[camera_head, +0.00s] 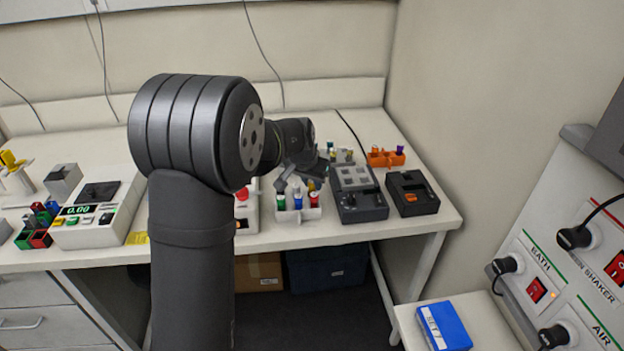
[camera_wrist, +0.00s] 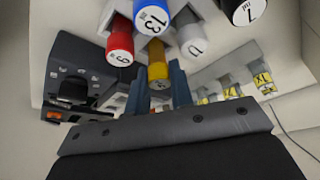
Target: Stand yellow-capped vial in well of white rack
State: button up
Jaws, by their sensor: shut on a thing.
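My gripper (camera_wrist: 159,82) is shut on the yellow-capped vial (camera_wrist: 158,62), whose cap sits between the two fingers in the wrist view. In the head view my gripper (camera_head: 292,175) is above the white rack (camera_head: 298,215), partly hidden by my arm. The white rack holds vials with green, blue (camera_head: 298,201) and red (camera_head: 314,199) caps. In the wrist view the red cap (camera_wrist: 120,45), blue cap (camera_wrist: 153,16) and a grey-white cap (camera_wrist: 191,40) are close around the held vial. I cannot tell whether the held vial's lower end is in a well.
A dark device with a grey keypad (camera_head: 360,195) stands right of the rack, with a black box (camera_head: 412,193) beyond it. An orange rack (camera_head: 386,158) is behind them. Several yellow-labelled vials (camera_wrist: 230,92) show at right in the wrist view. A scale (camera_head: 95,215) is at left.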

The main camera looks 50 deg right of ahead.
jog(key=shift+f, duration=0.45)
jog(key=o, duration=0.8)
jog(key=shift+o, duration=0.2)
jog(key=shift+r, duration=3.5)
jog(key=shift+f, duration=0.1)
notch_tip(320, 180, down, 7)
jog(key=shift+r, duration=0.1)
